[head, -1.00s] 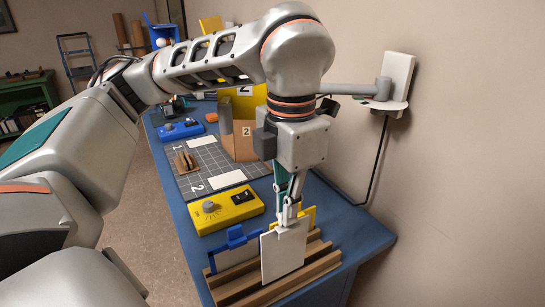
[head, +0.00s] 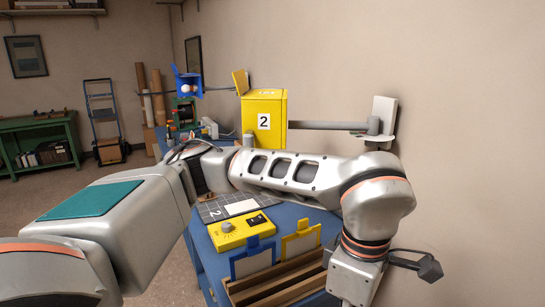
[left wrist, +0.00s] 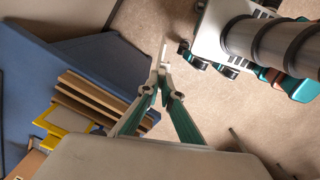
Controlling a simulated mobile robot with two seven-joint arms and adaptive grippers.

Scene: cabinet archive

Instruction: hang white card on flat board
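The white card (left wrist: 162,50) shows nearly edge-on in the left wrist view, at the fingertips of my left gripper (left wrist: 160,74), which are closed together on it. The card is clear of the wooden slotted rack (head: 275,283). In the head view my left gripper and the card are below the picture's edge; only the wrist shows at the bottom right. A flat white panel (head: 384,110) stands on a wall-side holder at the right; I cannot tell if it is the flat board. My right gripper is in neither view.
A blue-framed card (head: 252,258) and a yellow-framed card (head: 301,243) stand at the rack. Behind are a yellow control box (head: 242,231) and a yellow box marked 2 (head: 264,112). A blue holder (head: 188,83) is farther back. Open floor (left wrist: 225,110) lies beside the table.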

